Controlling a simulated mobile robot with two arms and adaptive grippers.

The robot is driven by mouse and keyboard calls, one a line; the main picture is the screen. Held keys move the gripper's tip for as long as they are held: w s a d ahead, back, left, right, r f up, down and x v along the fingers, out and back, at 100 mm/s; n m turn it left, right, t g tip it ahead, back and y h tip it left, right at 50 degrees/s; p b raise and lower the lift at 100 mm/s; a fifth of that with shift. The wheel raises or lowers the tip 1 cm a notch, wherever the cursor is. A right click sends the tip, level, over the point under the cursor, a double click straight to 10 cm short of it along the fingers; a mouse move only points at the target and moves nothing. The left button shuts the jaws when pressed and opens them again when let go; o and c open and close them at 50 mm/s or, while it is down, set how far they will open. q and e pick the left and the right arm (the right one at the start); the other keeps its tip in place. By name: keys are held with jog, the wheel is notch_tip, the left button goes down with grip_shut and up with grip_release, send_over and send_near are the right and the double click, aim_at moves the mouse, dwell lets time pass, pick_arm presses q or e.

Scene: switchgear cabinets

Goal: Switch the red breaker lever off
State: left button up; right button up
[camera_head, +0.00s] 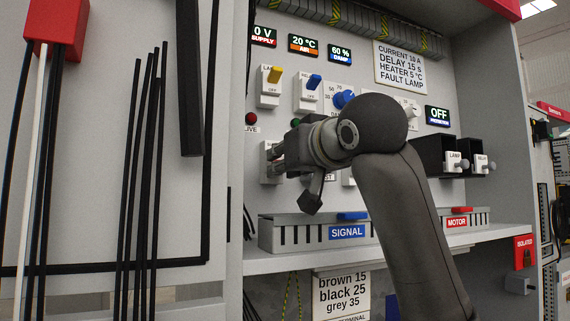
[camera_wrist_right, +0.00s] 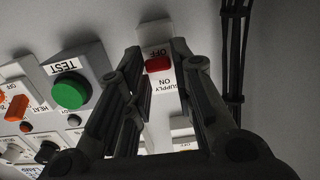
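In the head view the breaker plate (camera_head: 267,163) shows at the left of the panel, and the lever is hidden behind my right gripper (camera_head: 280,160). My right gripper also shows in the wrist view (camera_wrist_right: 158,52), with its fingers apart on either side of the lever. I see no grip on it; whether a finger touches it I cannot tell. My left gripper is not in view.
A green button (camera_wrist_right: 72,92) marked TEST is beside the breaker. Yellow (camera_head: 275,75) and blue (camera_head: 314,81) levers and a blue knob (camera_head: 343,98) are above it. A shelf with a SIGNAL trunking (camera_head: 290,236) lies below. Dark cables (camera_wrist_right: 233,60) run beside the breaker.

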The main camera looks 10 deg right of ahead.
jog(key=shift+o, duration=1.2)
jog(key=shift+s, duration=0.1)
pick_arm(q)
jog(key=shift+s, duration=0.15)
pick_arm(e)
jog(key=v, duration=1.2)
